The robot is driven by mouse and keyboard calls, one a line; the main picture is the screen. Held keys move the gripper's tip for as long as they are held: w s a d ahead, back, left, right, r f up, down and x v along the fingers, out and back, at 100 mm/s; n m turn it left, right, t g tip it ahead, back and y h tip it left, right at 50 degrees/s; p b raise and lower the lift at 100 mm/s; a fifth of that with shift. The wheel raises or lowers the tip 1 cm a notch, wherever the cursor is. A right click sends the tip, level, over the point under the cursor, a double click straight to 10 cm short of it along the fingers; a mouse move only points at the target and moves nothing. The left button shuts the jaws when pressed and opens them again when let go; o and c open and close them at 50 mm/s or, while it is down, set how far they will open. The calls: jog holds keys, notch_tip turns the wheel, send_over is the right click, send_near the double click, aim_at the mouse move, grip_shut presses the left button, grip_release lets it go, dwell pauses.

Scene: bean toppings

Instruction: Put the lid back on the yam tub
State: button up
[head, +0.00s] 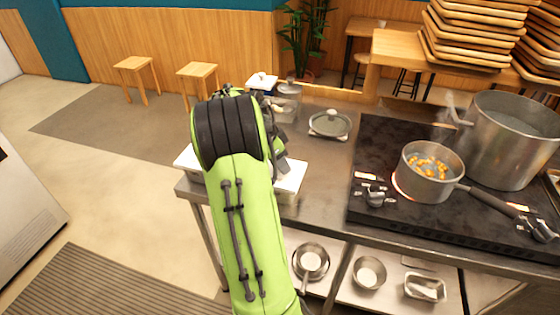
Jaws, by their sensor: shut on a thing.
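My green and black arm crosses the middle of the view and covers most of my gripper (281,158). Only a grey part of it shows at the arm's right side, over the left end of the steel counter. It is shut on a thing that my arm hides. White tub-like containers stick out on both sides of the arm, one at the left (187,161) and one at the right (291,181). I cannot tell which is the yam tub, and its lid is not clearly visible.
Behind my arm stand a white-lidded container (262,81) and a clear lidded container (287,103). A glass-lidded dish (330,124) sits on the counter (318,160). At the right, a saucepan (430,180) with orange pieces and a large pot (512,145) stand on the stove (385,145).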

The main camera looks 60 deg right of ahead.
jog(key=o, duration=1.7)
jog(key=shift+o, duration=0.2)
jog(key=shift+r+p, duration=2.85)
jog(key=shift+r, duration=0.75)
jog(key=shift+f, duration=0.1)
grip_shut()
jog(key=shift+f, duration=0.15)
